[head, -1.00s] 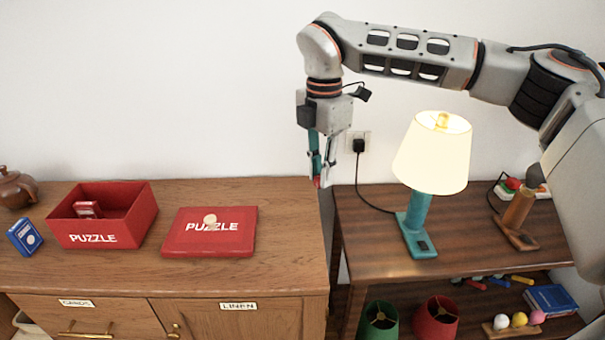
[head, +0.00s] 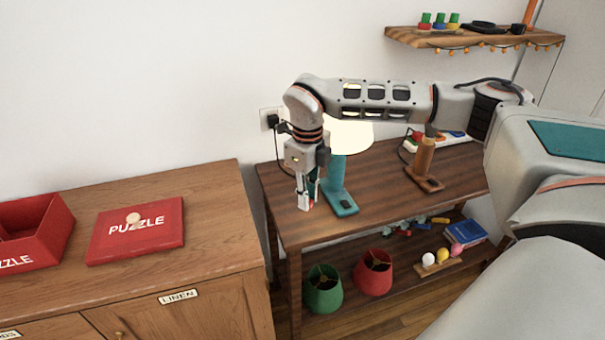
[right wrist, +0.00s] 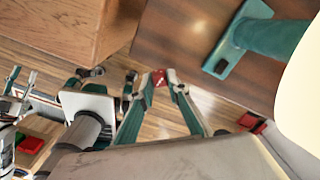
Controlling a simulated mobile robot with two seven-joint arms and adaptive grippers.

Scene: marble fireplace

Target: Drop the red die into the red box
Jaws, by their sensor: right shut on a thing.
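The open red box (head: 38,245) labelled PUZZLE stands on the wooden cabinet at the far left of the head view, cut off by the picture edge. My right gripper (head: 307,205) points down in front of the lamp, to the right of the cabinet and well away from the box. In the right wrist view its fingertips (right wrist: 165,78) are shut on the small red die (right wrist: 160,77). In the head view the die is too small and covered to make out clearly.
The red box lid (head: 160,245) with a pale knob lies on the cabinet (head: 215,235). The lamp (head: 342,180) and a wooden stand (head: 425,160) are on the side table (head: 300,225). Green (head: 323,290) and red (head: 373,273) shades sit below. A wall shelf (head: 480,38) hangs upper right.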

